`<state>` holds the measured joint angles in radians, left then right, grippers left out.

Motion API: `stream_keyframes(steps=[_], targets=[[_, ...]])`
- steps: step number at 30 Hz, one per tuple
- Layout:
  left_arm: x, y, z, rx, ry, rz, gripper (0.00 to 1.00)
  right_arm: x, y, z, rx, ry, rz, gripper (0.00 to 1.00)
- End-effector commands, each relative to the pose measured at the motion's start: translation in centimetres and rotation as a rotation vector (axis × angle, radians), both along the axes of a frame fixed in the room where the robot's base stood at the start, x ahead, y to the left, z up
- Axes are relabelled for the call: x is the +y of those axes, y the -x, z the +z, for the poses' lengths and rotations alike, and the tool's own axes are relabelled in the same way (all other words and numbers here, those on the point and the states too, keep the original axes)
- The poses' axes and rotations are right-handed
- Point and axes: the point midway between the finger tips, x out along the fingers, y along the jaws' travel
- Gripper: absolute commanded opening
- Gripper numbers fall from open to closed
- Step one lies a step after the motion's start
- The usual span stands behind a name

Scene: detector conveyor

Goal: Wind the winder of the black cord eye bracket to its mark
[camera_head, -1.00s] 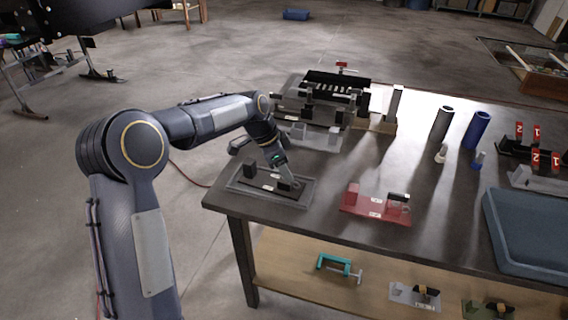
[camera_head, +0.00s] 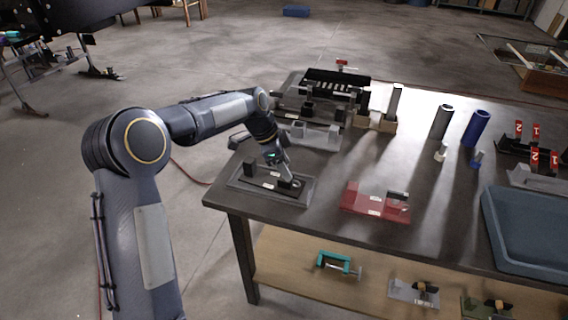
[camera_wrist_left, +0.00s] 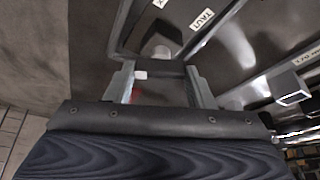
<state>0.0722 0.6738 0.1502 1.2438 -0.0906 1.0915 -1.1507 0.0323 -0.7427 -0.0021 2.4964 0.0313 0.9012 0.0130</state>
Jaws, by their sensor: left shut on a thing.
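The black cord eye bracket (camera_head: 262,185) lies in a shallow grey tray (camera_head: 235,189) at the front left corner of the table. It has a dark upright post (camera_head: 249,168) at its left end and a dark block at its right end. My left gripper (camera_head: 286,176) points down at the right end and is shut on the winder, which the fingers mostly hide. In the left wrist view, the two grey fingers (camera_wrist_left: 161,84) stand either side of a dark part, and a "TAUT" label (camera_wrist_left: 202,19) lies beyond them. The winder's mark cannot be made out. My right gripper is out of view.
A red fixture (camera_head: 372,203) stands to the right of the tray, with clear table between. Grey and black fixtures (camera_head: 316,134) stand behind. A blue bin (camera_head: 525,228) is at the right. A lower shelf (camera_head: 300,275) holds a teal clamp (camera_head: 338,263).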

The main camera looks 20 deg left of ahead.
Motion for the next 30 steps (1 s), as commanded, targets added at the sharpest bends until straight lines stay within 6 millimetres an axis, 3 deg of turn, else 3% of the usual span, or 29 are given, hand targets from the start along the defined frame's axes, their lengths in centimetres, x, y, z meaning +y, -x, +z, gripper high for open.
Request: stream_keyframes(steps=[30], targets=[[0.02,-0.06,0.07,-0.001,0.000,-0.034,0.26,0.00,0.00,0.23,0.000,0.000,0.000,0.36]])
